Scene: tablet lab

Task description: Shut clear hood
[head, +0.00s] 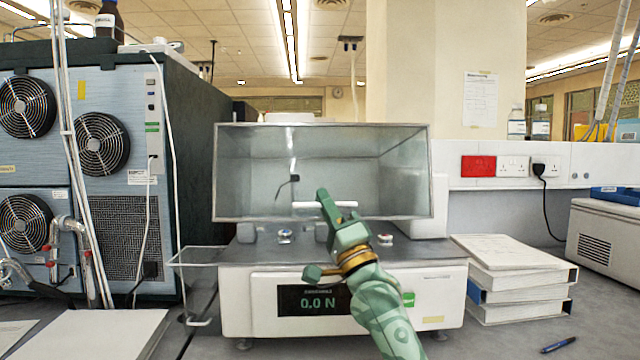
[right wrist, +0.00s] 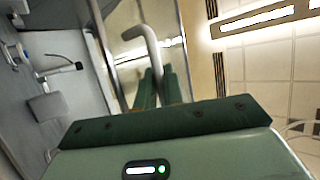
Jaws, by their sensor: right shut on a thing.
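The clear hood (head: 400,175) is a see-through box with grey edges above the deck of the white tester (head: 450,300). Its lower front edge stands above the deck, with a gap below it. A pale bar handle (head: 308,205) runs across the front near that edge. My green right gripper (head: 336,206) is shut on the handle in front of the hood. My left gripper is not in view.
The tester display (head: 314,301) reads 0.0 N. Small metal fittings (head: 285,237) sit on the deck under the hood. A wire-like frame (head: 195,265) juts out left. A binder stack (head: 515,280) stands right, and a fan cabinet (head: 100,190) stands left.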

